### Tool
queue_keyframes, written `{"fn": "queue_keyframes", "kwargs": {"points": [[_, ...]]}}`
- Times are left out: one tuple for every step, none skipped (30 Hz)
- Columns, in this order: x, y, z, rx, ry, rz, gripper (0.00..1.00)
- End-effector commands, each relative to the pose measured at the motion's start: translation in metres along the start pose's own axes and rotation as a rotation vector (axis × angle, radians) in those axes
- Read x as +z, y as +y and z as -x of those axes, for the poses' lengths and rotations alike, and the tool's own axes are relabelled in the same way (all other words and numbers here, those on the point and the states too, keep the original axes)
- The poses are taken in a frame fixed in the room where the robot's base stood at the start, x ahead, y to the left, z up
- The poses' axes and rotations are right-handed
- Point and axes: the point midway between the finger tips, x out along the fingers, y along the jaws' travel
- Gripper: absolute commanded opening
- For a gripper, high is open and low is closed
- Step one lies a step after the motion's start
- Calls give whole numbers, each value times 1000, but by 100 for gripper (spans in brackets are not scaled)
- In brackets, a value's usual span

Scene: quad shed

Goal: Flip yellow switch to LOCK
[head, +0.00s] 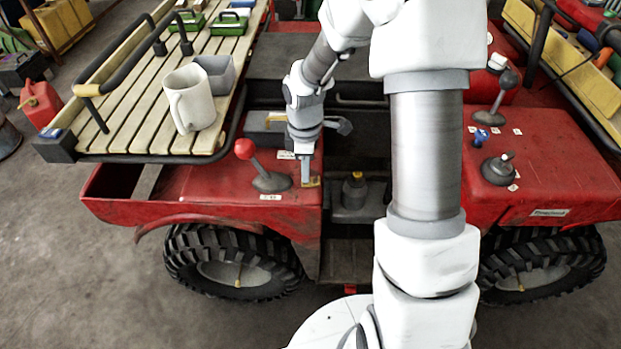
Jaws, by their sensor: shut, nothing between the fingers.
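My gripper (306,180) is shut and empty, pointing down at the right edge of the red left fender (220,180) of the quad. A small yellow part (314,182), which looks like the yellow switch, shows right at the fingertips. The fingers partly cover it, so I cannot tell which way it is set or whether they touch it. A small pale label (286,155) lies on the fender just left of the fingers; its lettering is too small to read.
A red-knobbed lever (244,149) stands close left of my gripper. A white mug (188,100) and grey container (217,74) stand on the slatted rack (140,105). A blue switch (481,137) is on the right fender.

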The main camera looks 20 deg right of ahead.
Motion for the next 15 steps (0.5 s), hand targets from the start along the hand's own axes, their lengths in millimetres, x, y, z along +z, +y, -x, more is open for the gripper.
{"fn": "queue_keyframes", "kwargs": {"points": [[0, 0, 6, 1, 0, 0, 0], [0, 0, 9, 1, 0, 0, 0], [0, 0, 13, 1, 0, 0, 0], [0, 0, 15, 1, 0, 0, 0], [0, 0, 18, 1, 1, 0, 0], [0, 0, 21, 1, 1, 0, 0], [0, 0, 24, 1, 1, 0, 0], [0, 0, 26, 1, 1, 0, 0], [0, 0, 29, 1, 1, 0, 0], [0, 0, 32, 1, 1, 0, 0], [0, 0, 34, 1, 1, 0, 0], [0, 0, 37, 1, 1, 0, 0], [0, 0, 40, 1, 1, 0, 0], [0, 0, 42, 1, 1, 0, 0], [0, 0, 45, 1, 1, 0, 0]]}}
